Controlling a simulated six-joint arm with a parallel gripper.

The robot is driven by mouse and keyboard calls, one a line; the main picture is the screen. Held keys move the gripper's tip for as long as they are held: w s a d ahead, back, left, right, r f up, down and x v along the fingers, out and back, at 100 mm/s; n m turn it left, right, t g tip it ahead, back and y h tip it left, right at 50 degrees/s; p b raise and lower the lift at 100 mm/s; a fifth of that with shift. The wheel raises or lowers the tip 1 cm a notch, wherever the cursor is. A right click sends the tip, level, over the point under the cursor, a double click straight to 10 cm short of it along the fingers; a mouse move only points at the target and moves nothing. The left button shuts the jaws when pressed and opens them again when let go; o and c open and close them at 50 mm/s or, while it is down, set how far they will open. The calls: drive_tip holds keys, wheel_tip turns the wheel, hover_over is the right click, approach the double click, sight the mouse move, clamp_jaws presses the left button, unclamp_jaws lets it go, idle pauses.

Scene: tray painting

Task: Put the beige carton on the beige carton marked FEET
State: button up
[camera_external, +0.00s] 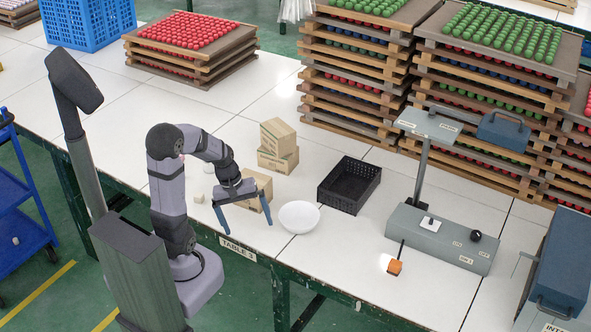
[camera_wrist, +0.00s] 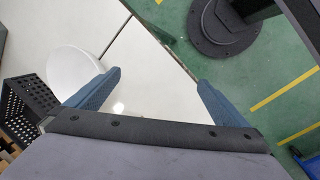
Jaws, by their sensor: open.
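Two beige cartons are stacked on the table, an upper one (camera_external: 278,135) on a lower one (camera_external: 278,160). A third beige carton (camera_external: 262,184) stands nearer, partly hidden behind my gripper. Printing on the cartons is too small to read, so I cannot tell which is marked FEET. My gripper (camera_external: 245,215) is open and empty, its blue fingers spread above the near edge of the table, in front of the third carton. In the wrist view my gripper (camera_wrist: 158,79) has only table edge and floor between its fingers; no carton is clearly visible there.
A white bowl (camera_external: 299,217) stands right of my gripper and shows in the wrist view (camera_wrist: 75,72). A black crate (camera_external: 331,193) is behind it. Stacked trays (camera_external: 352,62) line the back.

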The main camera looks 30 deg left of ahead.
drive_tip(key=s+a+f+m+y, duration=0.1)
drive_tip(key=s+a+m+y, duration=0.1)
drive_tip(key=s+m, duration=0.3)
drive_tip(key=shift+s+a+f+m+g+y, duration=0.2)
drive_tip(key=shift+a+f+m+g+y, duration=0.15)
drive_tip(key=shift+m, duration=0.75)
drive_tip(key=shift+d+r, duration=0.1)
drive_tip(key=shift+r, duration=0.1)
wheel_tip(320, 180, up, 12)
drive_tip(key=p, duration=1.2)
